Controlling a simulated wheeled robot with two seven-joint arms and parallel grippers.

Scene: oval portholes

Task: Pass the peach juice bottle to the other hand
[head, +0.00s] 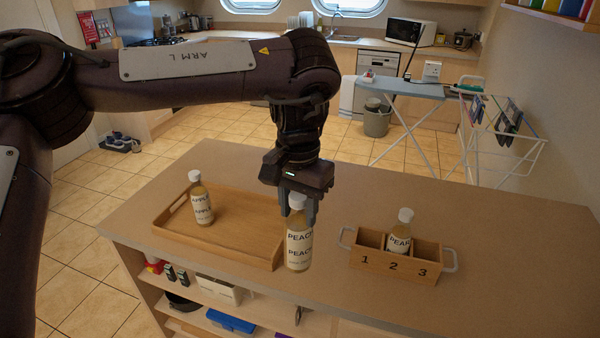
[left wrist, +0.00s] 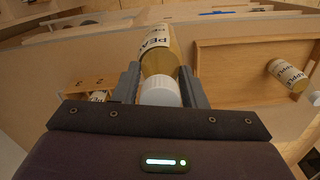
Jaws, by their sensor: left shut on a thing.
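The peach juice bottle (head: 299,246) has a white cap and a white label reading PEACH. My left gripper (head: 299,205) is shut on it near the neck, from above, and holds it upright. The bottle is between the tray and the numbered box in the head view; I cannot tell whether its base touches the counter. In the left wrist view the bottle (left wrist: 160,55) sits between the two fingers of my left gripper (left wrist: 160,88), its cap towards the camera. My right gripper is not in view.
A wooden tray (head: 240,248) holds an apple juice bottle (head: 201,205) on the left. A wooden box (head: 393,269) numbered 1, 2, 3 holds a pear bottle (head: 400,238) in its middle compartment. The counter (head: 500,250) is clear on the right. An ironing board (head: 400,89) stands behind.

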